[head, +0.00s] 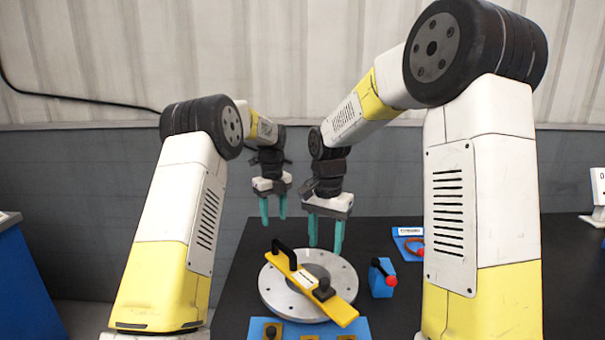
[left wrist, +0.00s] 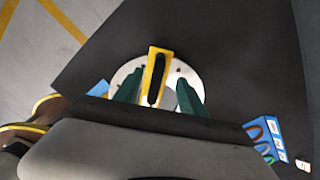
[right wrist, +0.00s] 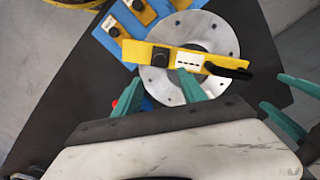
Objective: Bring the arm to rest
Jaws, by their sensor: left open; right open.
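My left gripper (head: 272,209) is open and empty, with its teal fingers pointing down above the far left part of the table. My right gripper (head: 325,236) is open and empty, above the far side of the round grey flange (head: 272,293). A yellow bar (head: 337,308) with a black handle and a black knob lies across the flange. The flange and bar also show below the fingers in the left wrist view (left wrist: 183,69) and in the right wrist view (right wrist: 225,42). Both grippers are apart from the bar.
A blue tray with yellow pads (head: 357,325) lies at the front. The black table (head: 370,235) is bare between them.

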